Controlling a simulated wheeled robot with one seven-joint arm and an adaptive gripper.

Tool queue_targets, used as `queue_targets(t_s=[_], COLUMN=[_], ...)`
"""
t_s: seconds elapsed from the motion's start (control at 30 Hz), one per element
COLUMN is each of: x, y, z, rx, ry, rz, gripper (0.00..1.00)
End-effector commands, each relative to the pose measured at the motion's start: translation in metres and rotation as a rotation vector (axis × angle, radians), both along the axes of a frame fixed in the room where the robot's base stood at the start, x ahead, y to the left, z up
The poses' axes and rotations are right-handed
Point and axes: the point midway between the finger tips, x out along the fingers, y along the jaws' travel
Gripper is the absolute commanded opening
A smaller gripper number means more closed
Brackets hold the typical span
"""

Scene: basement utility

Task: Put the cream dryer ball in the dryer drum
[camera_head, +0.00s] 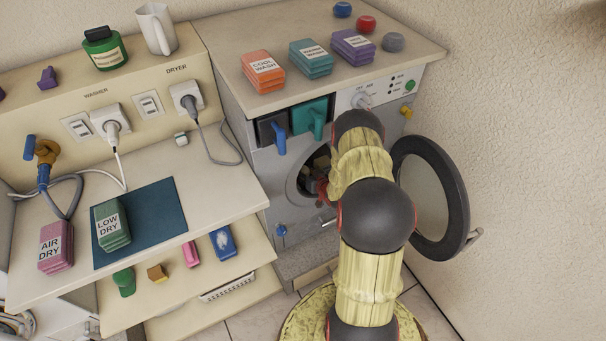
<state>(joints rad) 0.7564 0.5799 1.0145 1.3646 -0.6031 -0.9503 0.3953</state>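The dryer (292,222) stands at the back, its round door (464,205) swung open to the right. The dark drum opening (302,184) shows just left of my arm, with dim brownish shapes inside that I cannot make out. My arm reaches down to this opening. A red-ringed part of its end shows at the opening's right side, and my gripper itself is hidden or too dark to make out. I cannot see the cream dryer ball, nor whether my gripper holds anything.
The left counter holds a blue mat (160,205), a green stack (112,226) and a pink stack (55,247). The open door stands close right of my arm.

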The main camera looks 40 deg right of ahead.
Motion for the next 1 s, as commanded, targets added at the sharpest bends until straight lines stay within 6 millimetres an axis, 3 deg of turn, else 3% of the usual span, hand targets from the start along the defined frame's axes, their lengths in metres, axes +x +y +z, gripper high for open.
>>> queue_targets(t_s=[0.33,0.37,0.4,0.67,1.0], x=[0.0008,0.0007,0.0008,0.0007,0.0007], y=[-0.0009,-0.0008,-0.0007,-0.0008,-0.0007], z=[-0.002,-0.0016,-0.0011,-0.001,0.001], rx=[-0.002,-0.002,-0.002,-0.002,-0.002], ry=[-0.002,-0.002,-0.002,-0.002,-0.002], rz=[0.0,0.0,0.0,0.0,0.0], gripper=[0.17,0.44,0.46,0.61,0.61])
